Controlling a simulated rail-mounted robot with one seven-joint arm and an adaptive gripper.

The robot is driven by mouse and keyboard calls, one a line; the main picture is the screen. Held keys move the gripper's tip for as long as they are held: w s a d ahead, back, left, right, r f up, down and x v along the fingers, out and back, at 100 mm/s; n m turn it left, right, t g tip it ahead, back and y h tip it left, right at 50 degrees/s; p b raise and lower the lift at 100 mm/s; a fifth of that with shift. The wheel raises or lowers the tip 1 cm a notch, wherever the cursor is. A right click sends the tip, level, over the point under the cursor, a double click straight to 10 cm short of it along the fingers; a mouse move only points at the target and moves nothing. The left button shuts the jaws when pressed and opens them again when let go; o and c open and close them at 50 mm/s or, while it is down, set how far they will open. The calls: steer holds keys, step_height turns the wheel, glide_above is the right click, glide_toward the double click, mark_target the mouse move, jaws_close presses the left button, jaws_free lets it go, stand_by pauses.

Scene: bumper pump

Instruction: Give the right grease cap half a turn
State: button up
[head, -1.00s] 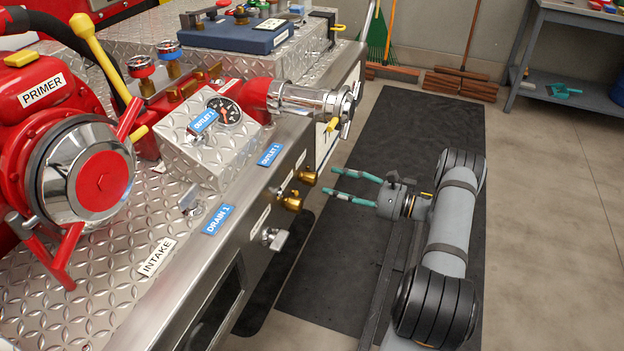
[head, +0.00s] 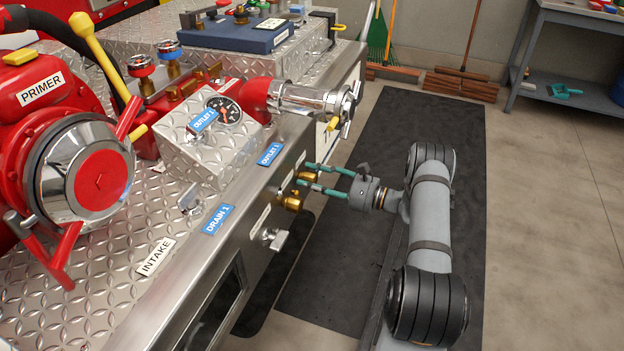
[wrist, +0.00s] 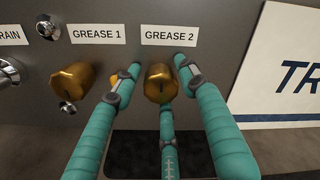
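The right grease cap (wrist: 158,84) is a brass knob under the GREASE 2 label in the wrist view. In the head view it shows partly between my fingers (head: 307,177). My gripper (wrist: 160,72) has teal fingers and is open. One finger is left of the cap, one is right, and a third is below it. Gaps show between the cap and the side fingers; I cannot tell whether the lower finger touches it. The gripper also shows at the panel in the head view (head: 304,174).
The left grease cap (wrist: 73,83), under GREASE 1, sits close by on the left; it also shows in the head view (head: 291,203). A metal drain handle (head: 273,238) is farther left. The chrome outlet (head: 310,100) juts out above. The floor mat (head: 405,115) is clear behind.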

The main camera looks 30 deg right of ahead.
steer(key=c, duration=0.8)
steer(key=shift+m, duration=0.3)
steer(key=shift+c, duration=0.2)
